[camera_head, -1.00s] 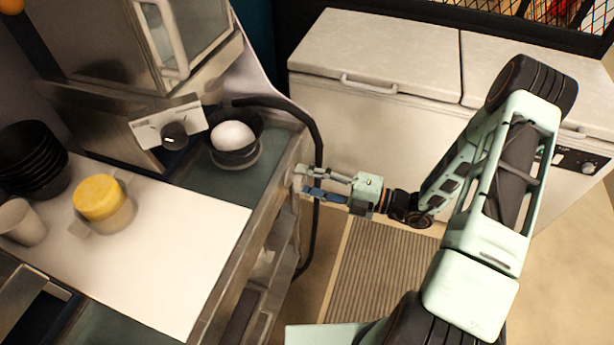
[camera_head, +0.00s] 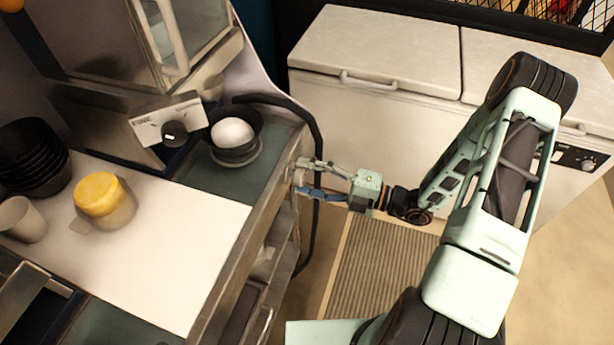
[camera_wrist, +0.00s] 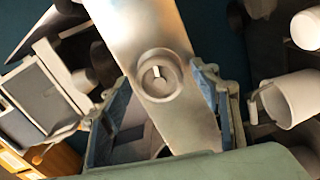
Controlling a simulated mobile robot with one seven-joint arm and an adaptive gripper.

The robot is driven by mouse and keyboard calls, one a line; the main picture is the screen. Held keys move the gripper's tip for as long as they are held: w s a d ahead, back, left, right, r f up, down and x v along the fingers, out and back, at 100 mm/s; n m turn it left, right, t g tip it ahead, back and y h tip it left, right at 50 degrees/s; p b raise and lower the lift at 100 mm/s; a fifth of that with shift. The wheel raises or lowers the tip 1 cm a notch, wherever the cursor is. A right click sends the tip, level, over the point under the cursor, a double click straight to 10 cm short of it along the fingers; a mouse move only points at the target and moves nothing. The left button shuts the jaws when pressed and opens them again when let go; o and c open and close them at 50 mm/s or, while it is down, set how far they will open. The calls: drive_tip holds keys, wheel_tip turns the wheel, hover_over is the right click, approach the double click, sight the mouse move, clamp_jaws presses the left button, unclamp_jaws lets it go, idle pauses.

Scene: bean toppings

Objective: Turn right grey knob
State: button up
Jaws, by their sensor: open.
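A round grey knob (camera_wrist: 158,77) with a short white mark sits on a metal panel (camera_wrist: 130,30) in the wrist view. My gripper (camera_wrist: 160,105) is open, with its blue-padded fingers on either side of the knob and apart from it. In the head view my gripper (camera_head: 300,177) is at the front face of the metal counter (camera_head: 232,262), fingers spread, pointing left. The knob is too small to make out clearly there.
On the counter are a black bowl with a white ball (camera_head: 233,132), a yellow-topped container (camera_head: 103,200), a pale cup (camera_head: 22,220) and stacked black bowls (camera_head: 32,158). A control box with a black knob (camera_head: 174,133) stands behind. A white chest freezer (camera_head: 385,110) is at the back.

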drive_tip(key=v, duration=1.2)
drive_tip(key=shift+a, duration=0.1)
